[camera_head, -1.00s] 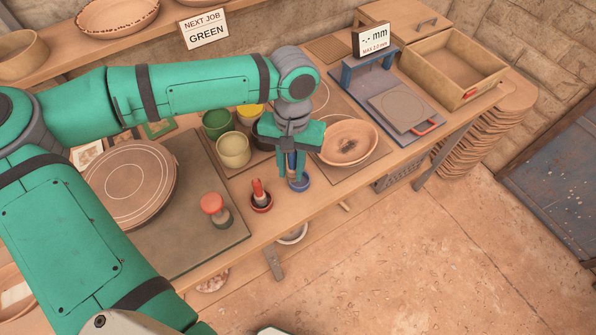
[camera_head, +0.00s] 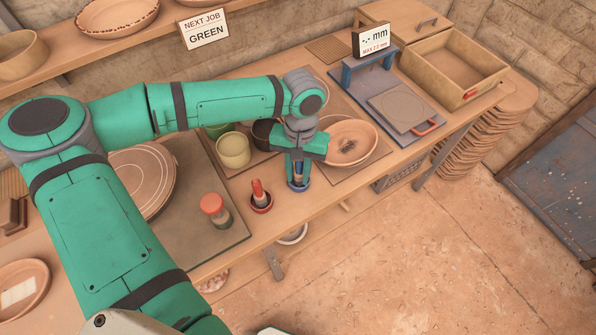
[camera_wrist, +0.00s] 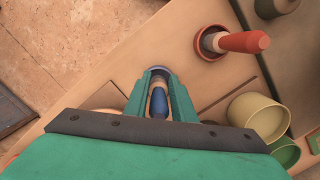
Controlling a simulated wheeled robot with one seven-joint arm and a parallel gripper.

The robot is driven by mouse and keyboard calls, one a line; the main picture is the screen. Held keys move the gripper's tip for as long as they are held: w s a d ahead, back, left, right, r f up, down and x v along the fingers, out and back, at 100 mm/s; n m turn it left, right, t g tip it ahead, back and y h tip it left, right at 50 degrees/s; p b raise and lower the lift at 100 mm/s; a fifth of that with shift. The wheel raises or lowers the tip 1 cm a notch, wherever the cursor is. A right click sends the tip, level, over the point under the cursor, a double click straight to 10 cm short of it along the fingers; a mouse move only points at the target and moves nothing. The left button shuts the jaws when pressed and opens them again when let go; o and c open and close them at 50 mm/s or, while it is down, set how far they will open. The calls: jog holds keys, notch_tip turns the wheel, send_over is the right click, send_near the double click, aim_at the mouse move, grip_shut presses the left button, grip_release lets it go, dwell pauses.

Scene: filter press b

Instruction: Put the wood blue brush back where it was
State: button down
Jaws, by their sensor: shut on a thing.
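My gripper (camera_head: 298,182) is shut on the wood blue brush, seen between the fingers in the head view (camera_head: 298,168). The brush's blue part also shows between the fingers in the wrist view (camera_wrist: 158,102).
Left of the blue cup, a red cup (camera_head: 261,207) holds a red-handled brush (camera_head: 257,188). A red-topped tool (camera_head: 213,206) stands farther left. A cream pot (camera_head: 234,151) is behind, and a clay bowl (camera_head: 348,142) is at the right. The bench edge is close in front.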

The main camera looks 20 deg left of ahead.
jog(key=shift+f, duration=0.15)
jog(key=c, duration=1.5)
grip_release()
jog(key=r, duration=0.4)
jog(key=w+r, duration=0.1)
jog(key=r, duration=0.7)
jog(key=shift+w+r, duration=0.15)
jog(key=shift+w, duration=0.05)
jog(key=shift+a, duration=0.1)
